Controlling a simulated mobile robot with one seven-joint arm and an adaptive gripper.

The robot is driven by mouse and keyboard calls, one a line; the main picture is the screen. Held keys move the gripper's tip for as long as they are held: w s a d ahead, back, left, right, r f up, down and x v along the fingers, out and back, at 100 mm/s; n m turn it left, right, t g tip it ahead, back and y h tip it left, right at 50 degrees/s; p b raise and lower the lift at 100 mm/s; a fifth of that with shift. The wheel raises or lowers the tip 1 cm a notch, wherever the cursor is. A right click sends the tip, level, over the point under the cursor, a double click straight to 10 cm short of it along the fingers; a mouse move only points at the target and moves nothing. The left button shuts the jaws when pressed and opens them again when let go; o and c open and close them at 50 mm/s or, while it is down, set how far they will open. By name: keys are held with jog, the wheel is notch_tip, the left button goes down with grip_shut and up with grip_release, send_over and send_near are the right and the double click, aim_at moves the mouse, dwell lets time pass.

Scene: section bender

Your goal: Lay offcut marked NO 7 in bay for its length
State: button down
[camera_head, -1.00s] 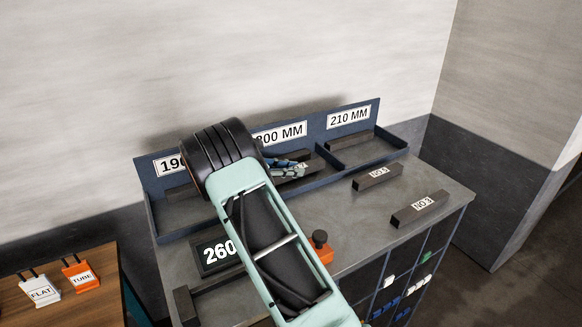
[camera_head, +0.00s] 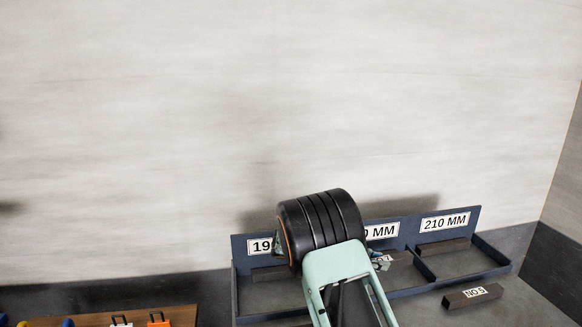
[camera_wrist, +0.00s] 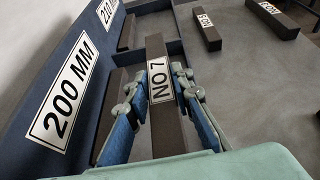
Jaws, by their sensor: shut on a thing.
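The dark offcut marked NO 7 (camera_wrist: 155,54) is between the fingers of my gripper (camera_wrist: 173,72) in the wrist view, its label facing up. My gripper is shut on it. The 200 MM bay, with its label (camera_wrist: 63,92), lies just left of the offcut, and the offcut's far end overlaps the bay divider in the picture. I cannot tell whether the offcut touches the bay floor. In the head view my arm hides most of the gripper and part of the 200 MM label (camera_head: 383,231).
The 190 bay label (camera_head: 262,245) is at left and the 210 MM bay label (camera_head: 445,221) at right. A dark bar (camera_head: 443,248) lies in the 210 MM bay. Another labelled offcut (camera_head: 472,297) lies on the bench in front; the wrist view shows two there.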

jog(key=s+a+n+t+y+p, duration=0.1)
jog(key=s+a, duration=0.2)
jog(key=s, duration=0.2)
jog(key=s+a+n+t+y+p, duration=0.1)
jog(key=s+a+n+t+p, duration=0.1)
jog(key=s, duration=0.3)
jog(key=s+a+n+t+p, duration=0.1)
jog(key=s+a+t, duration=0.1)
jog(key=s+a, duration=0.2)
jog(key=shift+s+a+r+n+y, duration=0.2)
jog(key=shift+s+a+n+y, duration=0.15)
jog(key=shift+s+n+y, duration=0.05)
